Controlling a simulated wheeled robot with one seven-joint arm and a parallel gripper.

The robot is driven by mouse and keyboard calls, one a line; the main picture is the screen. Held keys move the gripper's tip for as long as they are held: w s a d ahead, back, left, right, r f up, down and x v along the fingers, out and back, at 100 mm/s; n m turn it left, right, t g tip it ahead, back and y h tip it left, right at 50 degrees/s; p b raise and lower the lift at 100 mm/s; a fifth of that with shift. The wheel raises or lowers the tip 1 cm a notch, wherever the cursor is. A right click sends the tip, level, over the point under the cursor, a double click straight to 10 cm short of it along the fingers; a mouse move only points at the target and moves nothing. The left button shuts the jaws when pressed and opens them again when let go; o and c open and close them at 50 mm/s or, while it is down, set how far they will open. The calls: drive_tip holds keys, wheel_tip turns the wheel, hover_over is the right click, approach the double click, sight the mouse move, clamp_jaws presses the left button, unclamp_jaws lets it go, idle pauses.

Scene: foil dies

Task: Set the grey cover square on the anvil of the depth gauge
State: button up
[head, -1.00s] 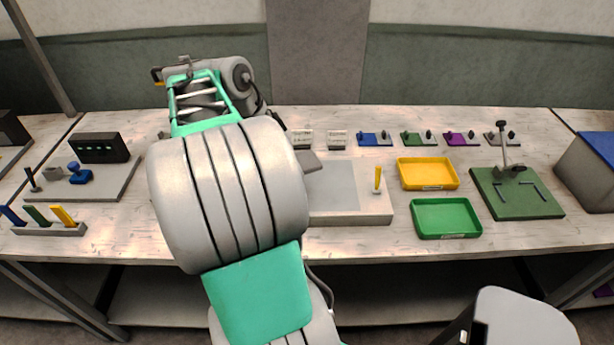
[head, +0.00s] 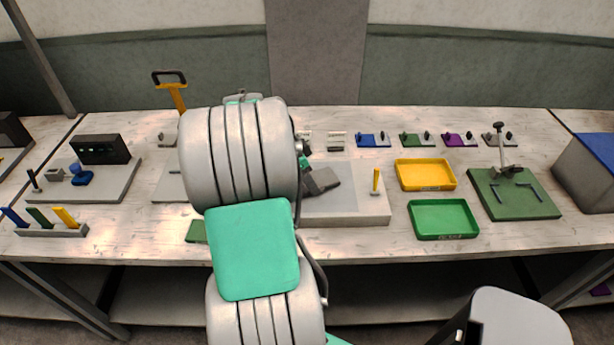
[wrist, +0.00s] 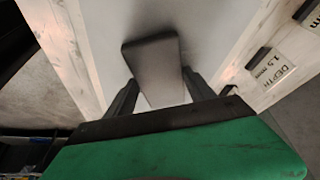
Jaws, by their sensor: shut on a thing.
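The grey cover (head: 322,181) is a flat, dark grey plate. In the head view it shows over the pale grey pad of a light block (head: 345,218). My gripper (head: 308,172), partly hidden by my arm, is at the cover's left end. In the wrist view the cover (wrist: 153,65) lies between the two dark fingers of my gripper (wrist: 162,92), which is shut on it. I cannot tell whether the cover touches the pad below.
A yellow tray (head: 426,187) and a green tray (head: 443,233) lie right of the block. A green plate with a post (head: 540,207) stands farther right. An upright yellow piece (head: 376,180) stands on the block's right end. Small labelled holders line the back.

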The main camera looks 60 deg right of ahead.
drive_tip(key=shift+f, duration=0.2)
drive_tip(key=o, duration=1.4)
drive_tip(key=shift+r, duration=0.1)
